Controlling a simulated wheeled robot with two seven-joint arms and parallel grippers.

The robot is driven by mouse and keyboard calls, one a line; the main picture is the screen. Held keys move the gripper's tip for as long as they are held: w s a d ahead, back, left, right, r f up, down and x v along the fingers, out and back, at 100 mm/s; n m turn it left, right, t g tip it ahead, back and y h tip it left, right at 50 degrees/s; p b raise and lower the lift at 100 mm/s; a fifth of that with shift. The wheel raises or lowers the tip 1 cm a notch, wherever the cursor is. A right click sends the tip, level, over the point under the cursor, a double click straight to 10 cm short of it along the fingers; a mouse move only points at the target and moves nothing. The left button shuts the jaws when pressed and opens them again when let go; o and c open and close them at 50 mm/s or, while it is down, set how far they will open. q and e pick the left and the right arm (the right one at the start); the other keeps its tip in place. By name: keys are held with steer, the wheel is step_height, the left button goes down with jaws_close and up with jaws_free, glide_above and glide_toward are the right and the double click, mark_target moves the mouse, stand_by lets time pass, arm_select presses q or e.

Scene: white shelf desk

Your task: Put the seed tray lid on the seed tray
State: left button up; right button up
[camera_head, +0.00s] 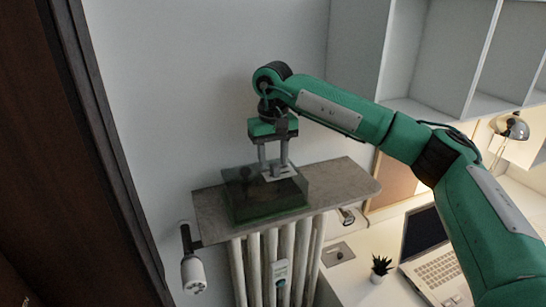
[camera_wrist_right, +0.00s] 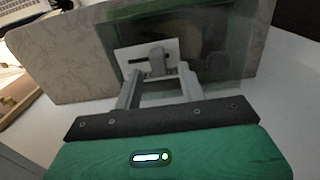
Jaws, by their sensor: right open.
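The seed tray lid (camera_head: 292,190) is a clear, dark-tinted box with a pale plate and a grey knob on top. It sits over the green seed tray (camera_head: 258,216), whose edge shows low along the front; the tray's inside is dim, and I cannot tell whether the lid is fully seated. My right gripper (camera_head: 274,170) points down at the lid's top and is open. In the right wrist view its fingers (camera_wrist_right: 159,78) stand apart on either side of the knob, close to the pale plate (camera_wrist_right: 132,58). My left gripper is not in view.
The tray stands on a stone shelf (camera_head: 340,178) above a white radiator (camera_head: 254,262). A white thermostat valve (camera_head: 193,274) is at left. A desk with a laptop (camera_head: 433,252), a small plant (camera_head: 380,267) and a lamp (camera_head: 512,127) lies to the right. The shelf's right end is clear.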

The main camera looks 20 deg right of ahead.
steer(key=shift+r, duration=0.3)
step_height(320, 180, up, 13)
steer(key=b, duration=0.3)
stand_by(0.4)
